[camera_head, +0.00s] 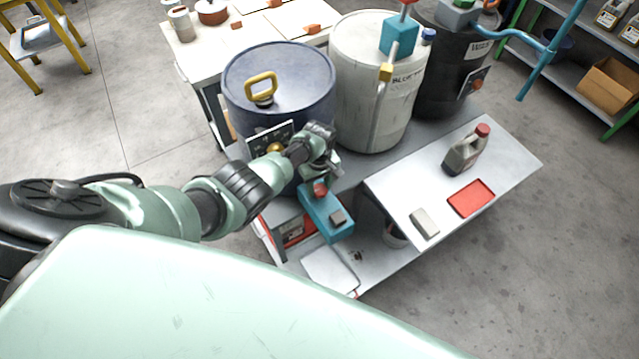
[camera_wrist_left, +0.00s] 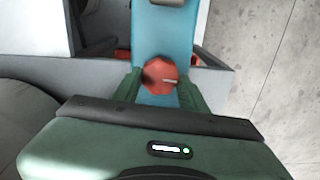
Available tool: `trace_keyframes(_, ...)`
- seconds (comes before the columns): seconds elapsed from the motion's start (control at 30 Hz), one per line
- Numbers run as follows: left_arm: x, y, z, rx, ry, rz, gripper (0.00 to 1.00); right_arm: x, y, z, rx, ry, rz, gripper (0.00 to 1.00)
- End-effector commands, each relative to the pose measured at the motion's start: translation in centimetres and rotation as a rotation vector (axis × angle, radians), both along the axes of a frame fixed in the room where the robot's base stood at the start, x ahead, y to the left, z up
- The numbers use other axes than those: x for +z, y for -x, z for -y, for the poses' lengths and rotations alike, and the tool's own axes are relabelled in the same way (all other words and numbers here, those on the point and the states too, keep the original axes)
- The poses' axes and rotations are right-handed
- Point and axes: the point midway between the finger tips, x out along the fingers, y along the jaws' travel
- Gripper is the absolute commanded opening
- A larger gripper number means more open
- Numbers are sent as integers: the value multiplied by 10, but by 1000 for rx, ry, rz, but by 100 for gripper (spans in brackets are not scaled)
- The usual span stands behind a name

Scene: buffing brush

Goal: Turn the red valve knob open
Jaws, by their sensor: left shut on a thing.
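The red valve knob (camera_head: 320,189) sits on a teal block (camera_head: 332,226) in front of the blue drum in the head view. The teal block (camera_wrist_left: 160,35) runs away upward in that view. My right gripper does not show in either view.
A blue drum (camera_head: 280,85) with a yellow handle stands behind my left gripper, beside a white drum (camera_head: 370,75) and a black drum (camera_head: 445,80). A white board to the right bears a red tray (camera_head: 471,198), a grey block (camera_head: 424,223) and a jug (camera_head: 465,152).

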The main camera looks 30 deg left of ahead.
Motion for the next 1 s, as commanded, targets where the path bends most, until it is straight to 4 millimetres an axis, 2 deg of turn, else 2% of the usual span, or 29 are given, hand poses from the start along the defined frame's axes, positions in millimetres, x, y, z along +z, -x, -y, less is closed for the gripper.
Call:
trace_keyframes(0.3, 1, -1, -1, 89, -3, 3, 2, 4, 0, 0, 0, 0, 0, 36)
trace_keyframes(0.77, 2, -2, -2, 102, -3, 5, 2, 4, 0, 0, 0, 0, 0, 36)
trace_keyframes(0.8, 2, -2, -2, 102, -3, 5, 51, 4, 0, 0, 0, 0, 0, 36)
trace_keyframes(0.87, 2, -2, -2, 102, -2, 5, 64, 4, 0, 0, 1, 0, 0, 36)
trace_keyframes(1.0, 1, -1, -1, 101, -1, 3, 64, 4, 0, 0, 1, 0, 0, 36)
